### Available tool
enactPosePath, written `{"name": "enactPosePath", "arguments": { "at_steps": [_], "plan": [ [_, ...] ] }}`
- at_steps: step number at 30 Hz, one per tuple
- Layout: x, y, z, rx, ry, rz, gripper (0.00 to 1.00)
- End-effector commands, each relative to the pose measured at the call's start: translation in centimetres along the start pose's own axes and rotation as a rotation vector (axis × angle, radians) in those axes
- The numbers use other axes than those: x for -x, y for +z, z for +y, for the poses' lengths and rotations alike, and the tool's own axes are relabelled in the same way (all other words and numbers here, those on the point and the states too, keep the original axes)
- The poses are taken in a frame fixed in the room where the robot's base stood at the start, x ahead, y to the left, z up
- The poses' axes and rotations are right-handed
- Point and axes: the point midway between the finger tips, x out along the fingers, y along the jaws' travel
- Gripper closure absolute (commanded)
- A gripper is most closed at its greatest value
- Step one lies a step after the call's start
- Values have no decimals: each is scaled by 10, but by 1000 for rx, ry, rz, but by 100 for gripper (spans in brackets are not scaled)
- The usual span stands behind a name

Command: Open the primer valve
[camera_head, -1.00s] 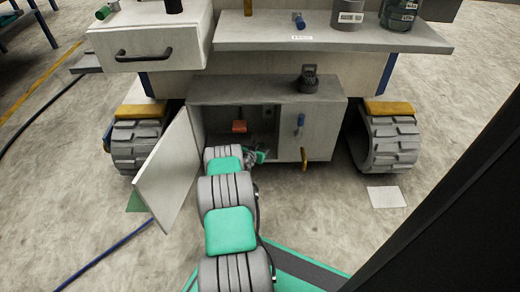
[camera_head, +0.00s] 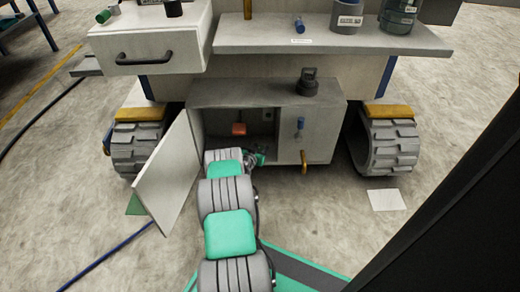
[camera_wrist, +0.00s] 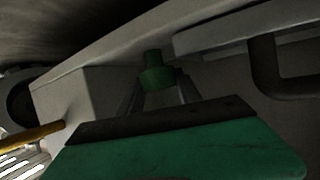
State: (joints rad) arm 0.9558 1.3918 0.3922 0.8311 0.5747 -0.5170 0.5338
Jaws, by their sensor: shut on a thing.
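In the wrist view, a small green knob (camera_wrist: 153,74) on a short stem sits between the two fingers of my gripper (camera_wrist: 158,92). My gripper is shut on this knob. I cannot read any label that names it as the primer valve. In the head view, my gripper (camera_head: 257,158) is low at the opening of the grey cabinet (camera_head: 265,92). The knob is hard to make out there. The cabinet's door (camera_head: 168,172) stands swung open to the left of my arm.
An orange-red part (camera_head: 239,129) is inside the cabinet. A black fitting (camera_head: 308,82) stands on top. A shelf (camera_head: 330,36) and a drawer (camera_head: 150,40) overhang. Tracked wheels (camera_head: 390,142) flank it.

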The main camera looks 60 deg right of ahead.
Motion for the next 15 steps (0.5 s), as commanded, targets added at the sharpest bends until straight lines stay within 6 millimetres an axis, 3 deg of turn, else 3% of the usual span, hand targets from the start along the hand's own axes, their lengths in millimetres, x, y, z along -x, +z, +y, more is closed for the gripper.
{"name": "enactPosePath", "arguments": {
  "at_steps": [15],
  "plan": [
    [0,-1,4,56,-138,-1,100]
  ]
}}
